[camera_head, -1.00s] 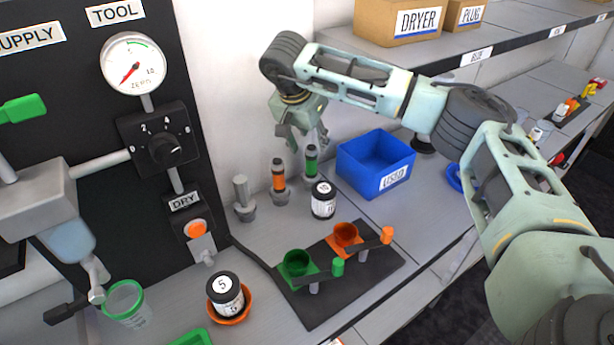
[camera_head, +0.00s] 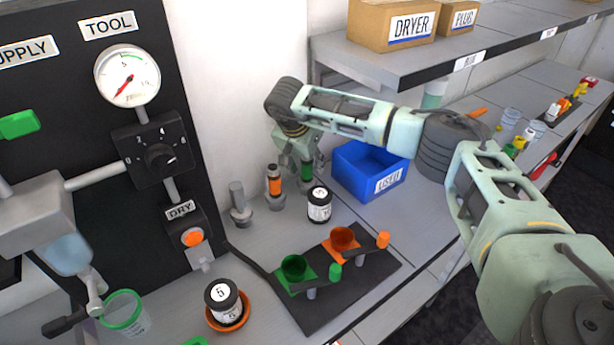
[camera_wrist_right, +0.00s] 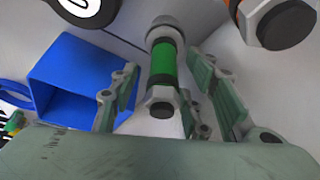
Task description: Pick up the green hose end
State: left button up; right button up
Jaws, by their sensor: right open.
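The green hose end (camera_head: 307,170) stands upright at the back of the bench, a dark fitting with a green band. My right gripper (camera_head: 300,158) is over it from above, with its fingers down around its upper part. In the right wrist view the green hose end (camera_wrist_right: 163,66) lies between the open fingers of my right gripper (camera_wrist_right: 165,105), with a gap on each side. The fingers do not visibly touch it. My left gripper is not in view.
An orange-banded hose end (camera_head: 274,181) stands just left of the green one, and a bare grey post (camera_head: 239,200) further left. A blue bin (camera_head: 347,178) is close on the right. A white jar (camera_head: 319,205) with a black lid stands in front.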

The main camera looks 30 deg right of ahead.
grip_shut()
jog(key=shift+w, duration=0.1)
dwell(0.5)
